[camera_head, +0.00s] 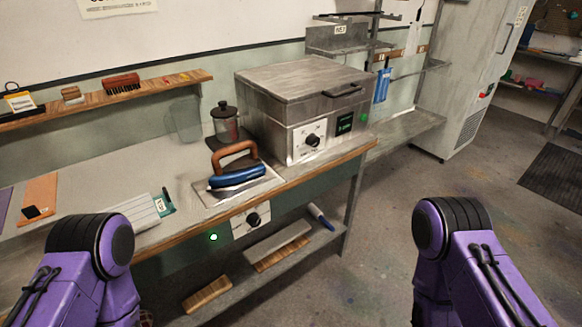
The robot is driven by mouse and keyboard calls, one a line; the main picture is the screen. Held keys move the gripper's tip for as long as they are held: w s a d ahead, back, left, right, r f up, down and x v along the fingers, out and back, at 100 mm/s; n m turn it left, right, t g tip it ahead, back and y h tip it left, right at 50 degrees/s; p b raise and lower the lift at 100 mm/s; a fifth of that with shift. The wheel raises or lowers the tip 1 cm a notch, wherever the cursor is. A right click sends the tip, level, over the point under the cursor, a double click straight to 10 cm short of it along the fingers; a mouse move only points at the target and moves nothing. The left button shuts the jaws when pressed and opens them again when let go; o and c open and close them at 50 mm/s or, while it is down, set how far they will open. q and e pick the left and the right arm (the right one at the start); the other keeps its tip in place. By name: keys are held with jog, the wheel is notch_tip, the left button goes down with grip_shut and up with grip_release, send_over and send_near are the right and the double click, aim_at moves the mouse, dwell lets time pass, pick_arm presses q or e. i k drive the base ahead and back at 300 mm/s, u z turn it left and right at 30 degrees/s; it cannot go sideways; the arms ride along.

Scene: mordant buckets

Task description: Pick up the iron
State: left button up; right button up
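The iron (236,177) has a blue body and a brown curved handle (236,152). It rests on a flat pale plate (212,198) near the front edge of the workbench, left of the centre of the view. The handle arches upward above the body. My two purple arms show at the lower left and lower right, both apart from the iron. Neither gripper shows in this view, so I cannot see their fingers.
A large metal box with a lid and dial (302,85) stands right behind the iron. A dark-lidded jar (224,120) and a clear container (184,120) stand behind it. A white slab (137,215) lies to the left. The floor at right is open.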

aim_at(247, 169)
jog(key=z, duration=1.45)
jog(key=i, duration=1.05)
jog(key=u, duration=1.95)
